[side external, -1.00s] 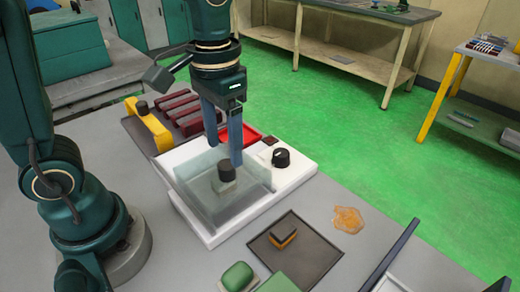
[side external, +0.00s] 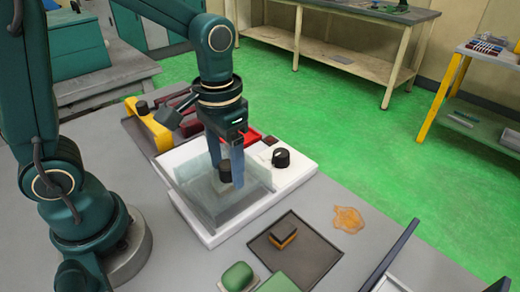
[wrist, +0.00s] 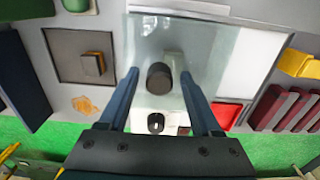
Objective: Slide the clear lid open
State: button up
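The clear lid (side external: 250,178) lies on a white base (side external: 300,172) and carries an upright dark round knob (side external: 225,172). In the wrist view the see-through lid (wrist: 145,35) spans the middle, with the knob (wrist: 159,77) near its centre. My gripper (side external: 226,180) points down over the lid. It also shows in the wrist view (wrist: 160,72), its two blue fingers wide apart on either side of the knob. Gaps show between the knob and both fingers, so it is open and empty.
A black dial (side external: 281,158) stands on the base beside the lid. A dark tray with a small brown-orange block (side external: 283,234), an orange spill (side external: 348,219) and a green rounded object (side external: 238,276) are in front. A yellow handle (side external: 148,124) and dark red bars lie behind.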

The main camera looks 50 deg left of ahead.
jog(key=shift+f, duration=0.2)
jog(key=shift+a, duration=0.35)
jog(key=shift+c, duration=1)
jog(key=shift+a, duration=6)
jog(key=o, duration=0.7)
jog(key=shift+o, duration=0.2)
notch_tip(320, 180, up, 6)
jog(key=shift+r, duration=0.1)
